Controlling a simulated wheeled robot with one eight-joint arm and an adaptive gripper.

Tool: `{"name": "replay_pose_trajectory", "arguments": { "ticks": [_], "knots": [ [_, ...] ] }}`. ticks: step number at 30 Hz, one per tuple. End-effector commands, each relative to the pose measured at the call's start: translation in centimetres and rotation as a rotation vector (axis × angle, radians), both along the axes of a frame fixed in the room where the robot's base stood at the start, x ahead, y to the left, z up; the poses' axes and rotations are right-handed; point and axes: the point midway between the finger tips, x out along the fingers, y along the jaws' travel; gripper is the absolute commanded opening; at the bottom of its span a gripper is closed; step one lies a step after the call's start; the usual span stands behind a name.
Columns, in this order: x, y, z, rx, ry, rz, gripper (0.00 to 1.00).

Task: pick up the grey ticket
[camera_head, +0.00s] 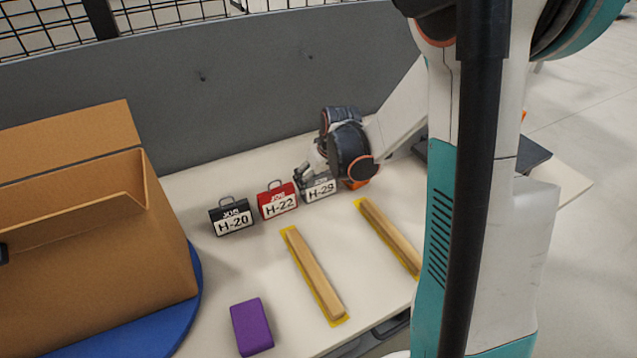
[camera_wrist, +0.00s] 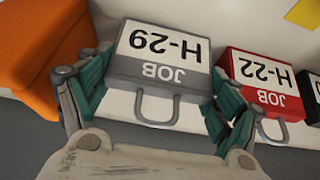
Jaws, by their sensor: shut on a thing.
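The grey ticket (camera_head: 321,188) is marked JOB H-29 and stands on the white table at the right end of a row of tickets. It also shows upside down in the wrist view (camera_wrist: 158,65), with its wire handle toward my gripper. My gripper (camera_head: 308,172) is at the ticket from above and behind. In the wrist view its two fingers (camera_wrist: 155,92) lie at the left and right sides of the grey ticket, shut on it. I cannot tell whether the ticket is clear of the table.
The red ticket H-22 (camera_head: 277,201) stands close beside it, then the black ticket H-20 (camera_head: 231,217). An orange object (camera_wrist: 40,50) is close on the other side. Two wooden strips (camera_head: 314,275), a purple block (camera_head: 252,327) and a cardboard box (camera_head: 100,270) are nearby. A grey panel (camera_head: 240,85) stands behind.

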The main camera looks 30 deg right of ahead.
Motion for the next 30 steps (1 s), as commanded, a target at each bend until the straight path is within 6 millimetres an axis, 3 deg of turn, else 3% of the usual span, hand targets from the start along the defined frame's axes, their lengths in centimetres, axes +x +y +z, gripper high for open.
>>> {"name": "replay_pose_trajectory", "arguments": {
  "ticks": [5,11,24,30],
  "knots": [
    [0.0,0.0,0.6,0.000,0.000,0.000,0.70],
    [0.0,0.0,3.0,0.000,0.000,0.000,0.70],
    [0.0,0.0,13.4,0.000,0.000,0.000,0.70],
    [0.0,0.0,17.1,0.000,0.000,0.000,0.70]
  ]
}}
